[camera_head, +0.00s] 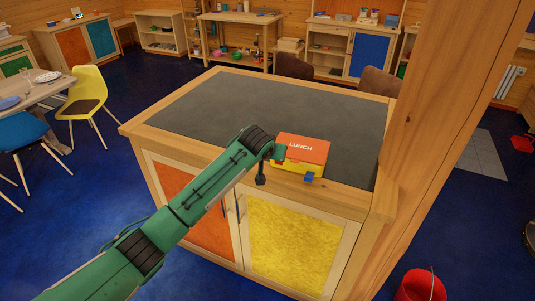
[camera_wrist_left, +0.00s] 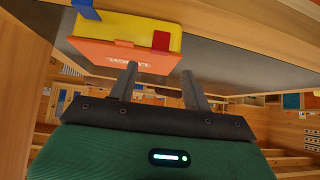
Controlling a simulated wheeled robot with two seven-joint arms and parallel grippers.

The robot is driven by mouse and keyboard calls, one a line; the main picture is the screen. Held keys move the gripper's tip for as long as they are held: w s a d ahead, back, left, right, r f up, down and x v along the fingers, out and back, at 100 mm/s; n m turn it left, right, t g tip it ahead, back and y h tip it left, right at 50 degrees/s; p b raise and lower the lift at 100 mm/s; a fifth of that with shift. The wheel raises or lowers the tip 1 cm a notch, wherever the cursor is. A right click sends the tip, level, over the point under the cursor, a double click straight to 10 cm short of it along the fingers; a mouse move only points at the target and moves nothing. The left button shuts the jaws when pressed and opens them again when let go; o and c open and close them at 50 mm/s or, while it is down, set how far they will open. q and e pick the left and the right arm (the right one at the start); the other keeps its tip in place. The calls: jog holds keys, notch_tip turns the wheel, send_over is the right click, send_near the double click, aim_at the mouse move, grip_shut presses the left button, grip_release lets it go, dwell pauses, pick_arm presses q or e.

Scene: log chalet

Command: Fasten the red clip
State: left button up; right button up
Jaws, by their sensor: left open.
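The lunch box stands on the counter's dark top, with a red-orange lid (camera_head: 303,148) marked LUNCH and a yellow body (camera_head: 297,167). A blue clip (camera_head: 309,176) sticks out from its front at the right. In the left wrist view, which shows the box upside down, the red clip (camera_wrist_left: 161,41) lies against the yellow body by the lid edge; whether it is latched I cannot tell. The blue clip (camera_wrist_left: 85,9) shows there too.
The counter top (camera_head: 215,110) is clear around the box. A wooden post (camera_head: 435,110) rises at the counter's right end. Two brown chairs (camera_head: 294,66) stand behind it. A red bucket (camera_head: 421,286) is at lower right; a yellow chair (camera_head: 87,88) is at left.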

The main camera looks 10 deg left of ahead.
pick_arm(q)
jog(key=b+v, duration=0.2)
jog(key=v, duration=0.5)
jog(key=shift+s+r, duration=0.1)
